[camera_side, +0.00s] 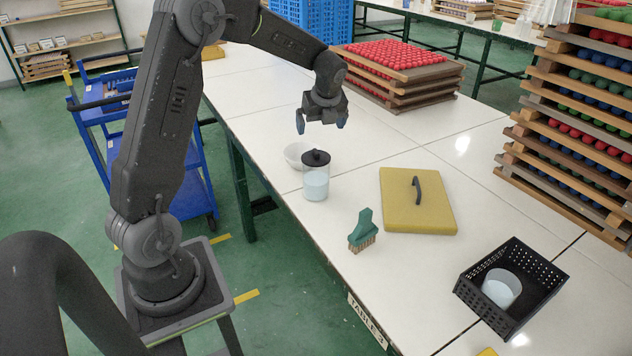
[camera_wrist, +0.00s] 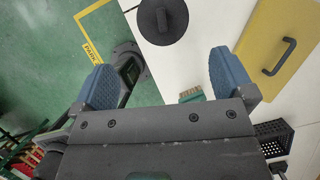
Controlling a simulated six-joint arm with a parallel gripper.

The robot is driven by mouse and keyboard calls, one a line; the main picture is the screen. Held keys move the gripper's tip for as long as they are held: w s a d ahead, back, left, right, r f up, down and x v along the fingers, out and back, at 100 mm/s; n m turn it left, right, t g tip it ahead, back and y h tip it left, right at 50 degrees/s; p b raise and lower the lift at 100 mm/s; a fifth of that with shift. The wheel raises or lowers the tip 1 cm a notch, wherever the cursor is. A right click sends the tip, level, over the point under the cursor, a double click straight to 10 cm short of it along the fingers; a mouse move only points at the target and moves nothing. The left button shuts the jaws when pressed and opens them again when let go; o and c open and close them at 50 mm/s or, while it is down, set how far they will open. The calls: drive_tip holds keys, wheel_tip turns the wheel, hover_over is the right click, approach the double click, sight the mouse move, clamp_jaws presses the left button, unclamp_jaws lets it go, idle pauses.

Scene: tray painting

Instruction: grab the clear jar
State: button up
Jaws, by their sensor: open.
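The clear jar (camera_side: 316,184) stands upright on the white table in the side view, with pale blue contents and a black lid with a knob. In the wrist view its black lid (camera_wrist: 174,20) shows at the top, beyond my fingertips, and hides most of the jar's body. My gripper (camera_side: 321,123) is open and empty, above the table and higher than the jar, with its blue fingertips apart. In the wrist view my gripper (camera_wrist: 164,78) has its fingers spread to either side, with nothing between them but the view below.
A white bowl (camera_side: 296,156) sits close behind the jar. A green brush (camera_side: 361,229) stands in front, near the table edge. A yellow board (camera_side: 417,213) with a black handle lies right. A black basket (camera_side: 534,304) holds a translucent cup (camera_side: 502,287). Stacked trays stand behind.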

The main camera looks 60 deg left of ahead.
sight(316, 151)
drive_tip(key=x, duration=1.2)
drive_tip(key=shift+d+f, duration=0.15)
drive_tip(key=c, duration=1.4)
drive_tip(key=shift+w, duration=0.1)
